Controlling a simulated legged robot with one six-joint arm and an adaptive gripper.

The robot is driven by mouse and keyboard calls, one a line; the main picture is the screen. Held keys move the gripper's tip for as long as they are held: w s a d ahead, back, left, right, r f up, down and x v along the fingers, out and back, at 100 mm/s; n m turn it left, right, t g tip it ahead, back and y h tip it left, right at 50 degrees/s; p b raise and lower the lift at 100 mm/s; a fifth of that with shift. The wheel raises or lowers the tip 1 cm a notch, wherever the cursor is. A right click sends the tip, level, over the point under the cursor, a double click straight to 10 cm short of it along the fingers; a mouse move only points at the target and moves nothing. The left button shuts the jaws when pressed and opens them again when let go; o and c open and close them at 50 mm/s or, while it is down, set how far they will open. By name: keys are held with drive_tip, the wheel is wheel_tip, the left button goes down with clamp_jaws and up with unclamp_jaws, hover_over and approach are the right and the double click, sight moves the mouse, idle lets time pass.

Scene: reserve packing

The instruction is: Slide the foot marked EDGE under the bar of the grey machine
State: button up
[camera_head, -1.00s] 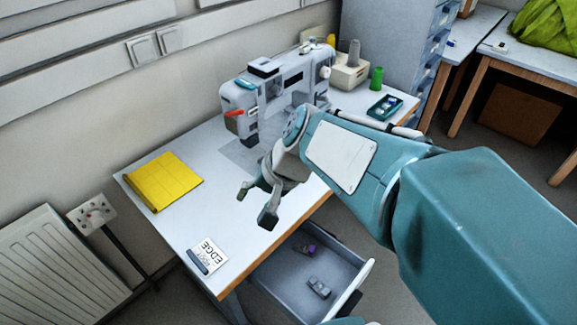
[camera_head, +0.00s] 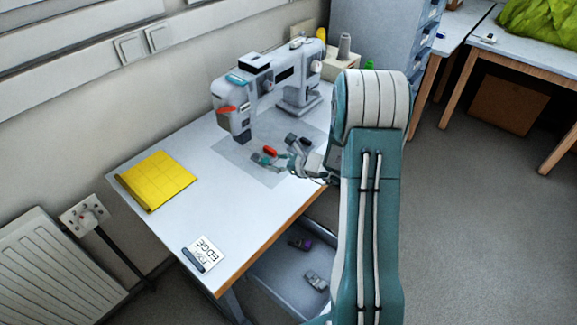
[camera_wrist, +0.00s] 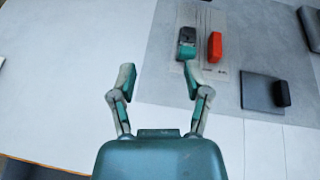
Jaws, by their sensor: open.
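The grey machine (camera_head: 266,82) stands at the back of the white table, with a red lever on its left end. A white card (camera_head: 210,247) reading EDGE lies at the front left of the table, with a dark blue strip (camera_head: 193,261) along its edge. I cannot tell whether a separate foot lies there. My gripper (camera_head: 283,152) is low, in front of the machine, over the grey patch. In the wrist view its fingers (camera_wrist: 158,78) are apart with nothing between them. A red block (camera_wrist: 214,47) and a dark grey piece (camera_wrist: 187,38) lie beyond the right fingertip.
A yellow folder (camera_head: 158,181) lies at the table's left. An open drawer (camera_head: 275,285) below the front edge holds a purple-and-dark piece (camera_head: 301,243) and a grey piece (camera_head: 316,281). A dark plate (camera_wrist: 258,92) shows at right in the wrist view. The table's left middle is clear.

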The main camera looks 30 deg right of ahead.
sight(268, 161)
drive_tip(key=d+f+m, duration=0.1)
drive_tip(key=d+f+m+h, duration=0.1)
drive_tip(key=d+f+m, duration=0.1)
drive_tip(key=f, duration=0.1)
drive_tip(key=shift+w+d+t+h, duration=0.25)
drive_tip(key=shift+t+h, duration=0.05)
drive_tip(key=shift+t, duration=0.1)
drive_tip(key=x, duration=1)
drive_tip(key=shift+w+a+f, duration=0.1)
drive_tip(key=shift+w+f, duration=0.1)
drive_tip(key=shift+w, duration=0.1)
clamp_jaws()
